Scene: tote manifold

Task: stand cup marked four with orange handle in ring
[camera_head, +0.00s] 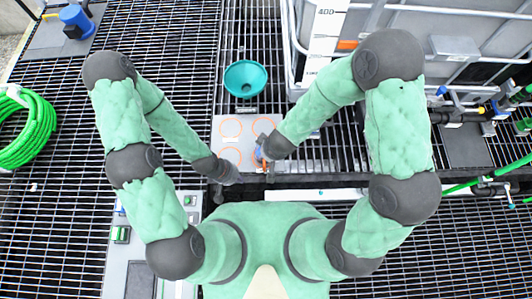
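A grey plate (247,121) with several orange ring outlines lies at the centre of the head view. One ring (231,127) is bare at the plate's upper left, and another ring (231,155) shows bare below it. A small blue item with an orange part, possibly the cup (260,153), is beside my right gripper (268,155) over the plate; its mark is too small to read. The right fingers are mostly hidden, so I cannot tell whether they hold it. My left gripper (232,178) is at the plate's lower-left edge; its fingers are too small to judge.
A teal funnel (245,79) stands just beyond the plate. A large white tote with a level scale (325,35) is at the back right. A green hose coil (22,128) lies far left on the black grating. A grey panel with green parts (121,235) is lower left.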

